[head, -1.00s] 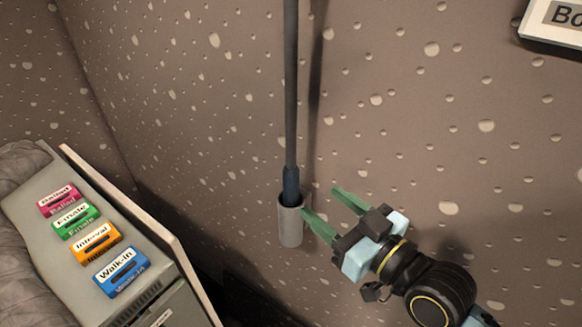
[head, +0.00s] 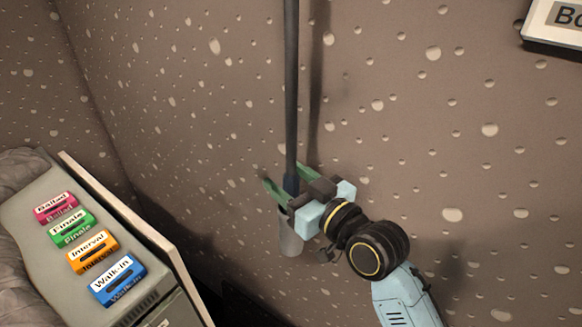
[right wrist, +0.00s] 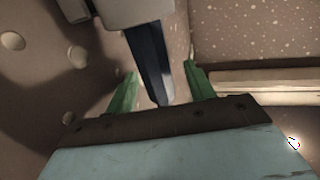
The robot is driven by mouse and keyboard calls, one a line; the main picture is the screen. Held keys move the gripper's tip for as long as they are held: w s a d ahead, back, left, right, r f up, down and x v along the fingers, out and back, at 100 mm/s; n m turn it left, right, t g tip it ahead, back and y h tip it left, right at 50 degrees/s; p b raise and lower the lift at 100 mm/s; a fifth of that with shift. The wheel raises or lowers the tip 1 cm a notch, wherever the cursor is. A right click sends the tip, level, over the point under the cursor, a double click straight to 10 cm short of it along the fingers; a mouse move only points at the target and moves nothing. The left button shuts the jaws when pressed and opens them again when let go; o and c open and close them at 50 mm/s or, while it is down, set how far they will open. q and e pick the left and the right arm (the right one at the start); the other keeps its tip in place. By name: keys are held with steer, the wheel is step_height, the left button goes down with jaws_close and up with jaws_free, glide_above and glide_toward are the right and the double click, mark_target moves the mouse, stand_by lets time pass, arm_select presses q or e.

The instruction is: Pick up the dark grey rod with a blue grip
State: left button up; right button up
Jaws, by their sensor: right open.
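The dark grey rod (head: 291,95) stands upright along the wall. Its blue grip (head: 291,183) is at its lower end, just above a grey tube holder (head: 290,238) that the rod stands in. My right gripper (head: 275,193) is at the height of the blue grip, with its green fingers open. In the right wrist view, the blue grip (right wrist: 149,60) lies between the two open fingers (right wrist: 158,84), with gaps on both sides. The gripper partly hides the grip and the holder's top in the head view. My left gripper is not in view.
A grey cabinet (head: 30,222) at the left carries several coloured labelled blocks, with the blue Walk-in block (head: 118,280) nearest. A bumpy brown wall (head: 420,130) stands behind the rod. A framed sign (head: 553,28) hangs at the upper right.

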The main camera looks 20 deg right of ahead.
steer(key=c, duration=1.2)
jaws_close()
steer(key=shift+r, duration=0.15)
